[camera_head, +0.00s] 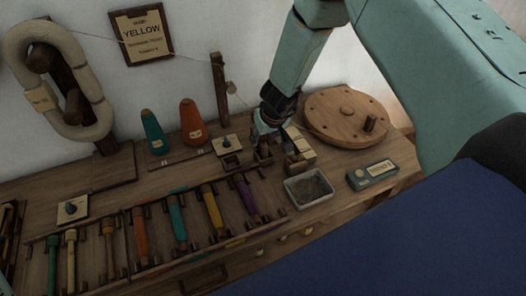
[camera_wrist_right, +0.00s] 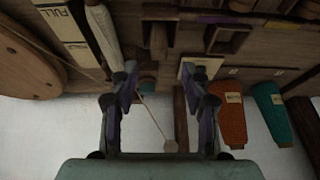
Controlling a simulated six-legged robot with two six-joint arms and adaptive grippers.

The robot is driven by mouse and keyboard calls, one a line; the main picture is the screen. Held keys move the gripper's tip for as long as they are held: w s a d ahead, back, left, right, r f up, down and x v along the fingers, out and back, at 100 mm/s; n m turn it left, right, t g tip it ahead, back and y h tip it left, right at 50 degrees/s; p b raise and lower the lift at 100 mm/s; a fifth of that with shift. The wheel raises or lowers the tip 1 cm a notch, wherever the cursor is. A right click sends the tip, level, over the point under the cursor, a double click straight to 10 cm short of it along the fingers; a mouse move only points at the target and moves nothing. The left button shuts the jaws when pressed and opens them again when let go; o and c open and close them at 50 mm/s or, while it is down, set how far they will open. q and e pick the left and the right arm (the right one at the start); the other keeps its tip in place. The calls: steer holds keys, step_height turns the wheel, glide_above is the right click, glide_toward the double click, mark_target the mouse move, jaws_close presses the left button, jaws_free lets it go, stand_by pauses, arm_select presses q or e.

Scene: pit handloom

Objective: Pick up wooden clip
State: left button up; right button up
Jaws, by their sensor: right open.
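No piece can be singled out for certain as the wooden clip. Small brown wooden pieces (camera_wrist_right: 158,42) stand on the bench top ahead of my right gripper in the right wrist view, and they may include it. In the head view this spot is partly hidden by the gripper. My right gripper (camera_wrist_right: 161,92) is open, its two dark fingers spread with nothing held between them. In the head view the right gripper (camera_head: 267,140) hangs low over the bench, beside a beige box.
A round wooden disc (camera_head: 345,112) with a peg, a grey tray (camera_head: 310,189) and a green box (camera_head: 373,174) lie to the right. Orange (camera_head: 191,125) and teal (camera_head: 152,132) cones stand left of the gripper. Several coloured bobbins lie in front. A post (camera_head: 219,88) stands behind.

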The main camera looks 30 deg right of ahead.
mark_target(265, 146)
steer(key=shift+w+a+f, duration=0.2)
steer(key=shift+f, duration=0.2)
steer(key=shift+f+b, duration=0.35)
steer(key=shift+b, duration=0.25)
steer(key=shift+s+d+f+b, duration=0.1)
steer(key=shift+d+f+b, duration=0.15)
steer(key=shift+f+b, duration=0.35)
steer(key=shift+s+d+f+b, duration=0.1)
steer(key=shift+d+f+b, duration=0.1)
steer(key=shift+f+b, duration=0.4)
steer(key=shift+w+a+f+p, duration=0.2)
steer(key=shift+w+f+p, duration=0.25)
steer(key=shift+f, duration=0.05)
steer(key=shift+w+f, duration=0.2)
steer(key=shift+f, duration=0.15)
steer(key=shift+s+d, duration=0.15)
steer(key=shift+c, duration=0.4)
